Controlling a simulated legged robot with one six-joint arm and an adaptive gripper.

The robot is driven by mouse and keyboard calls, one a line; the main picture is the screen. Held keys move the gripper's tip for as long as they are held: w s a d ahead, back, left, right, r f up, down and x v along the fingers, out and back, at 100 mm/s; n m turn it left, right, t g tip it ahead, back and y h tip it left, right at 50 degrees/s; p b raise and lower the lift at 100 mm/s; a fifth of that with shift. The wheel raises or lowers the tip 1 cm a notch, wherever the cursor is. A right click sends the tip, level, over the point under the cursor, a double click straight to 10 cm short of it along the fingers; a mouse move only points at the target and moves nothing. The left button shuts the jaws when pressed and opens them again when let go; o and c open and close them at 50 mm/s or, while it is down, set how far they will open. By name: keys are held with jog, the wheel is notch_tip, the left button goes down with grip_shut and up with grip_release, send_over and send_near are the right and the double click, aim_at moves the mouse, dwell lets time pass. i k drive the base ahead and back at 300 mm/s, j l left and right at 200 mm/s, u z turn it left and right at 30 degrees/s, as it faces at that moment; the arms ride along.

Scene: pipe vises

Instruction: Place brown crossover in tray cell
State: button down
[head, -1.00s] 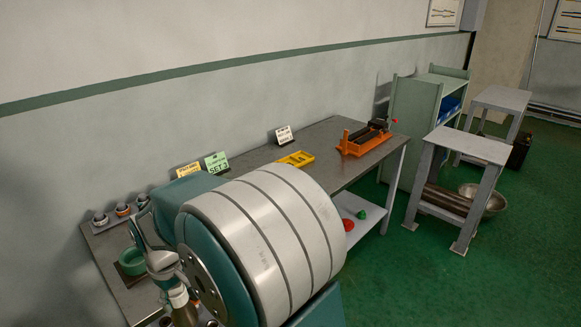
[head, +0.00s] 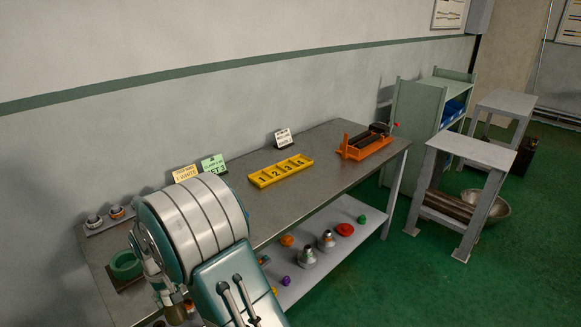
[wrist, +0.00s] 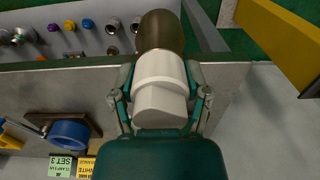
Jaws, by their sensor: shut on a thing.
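In the wrist view my gripper (wrist: 161,92) is shut around a piece with a stepped white lower body and a dark brown end, the brown crossover (wrist: 160,32). A finger lies on each side of the white part. In the head view my gripper is low at the left, mostly behind my arm, so I cannot make out the piece clearly. The yellow tray (head: 284,179) lies on the bench right of the signs. It has a row of numbered cells, and they look empty.
The bench (head: 330,145) also bears an orange vise (head: 366,143), a green ring-shaped holder (head: 125,264) and small sign cards (head: 213,165). A blue ring-shaped fixture (wrist: 68,134) shows in the wrist view. The lower shelf (head: 345,212) holds several fittings. Bench around the tray is clear.

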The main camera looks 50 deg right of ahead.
aim_at(288, 168)
jog(key=l, duration=0.75)
jog(key=l+u, duration=0.15)
jog(key=l, duration=0.6)
jog(key=k+l, duration=0.1)
jog(key=l, duration=0.65)
jog(key=k+l+u, duration=0.1)
jog(key=l, duration=0.6)
jog(key=k+l+u, duration=0.1)
jog(key=l, duration=0.65)
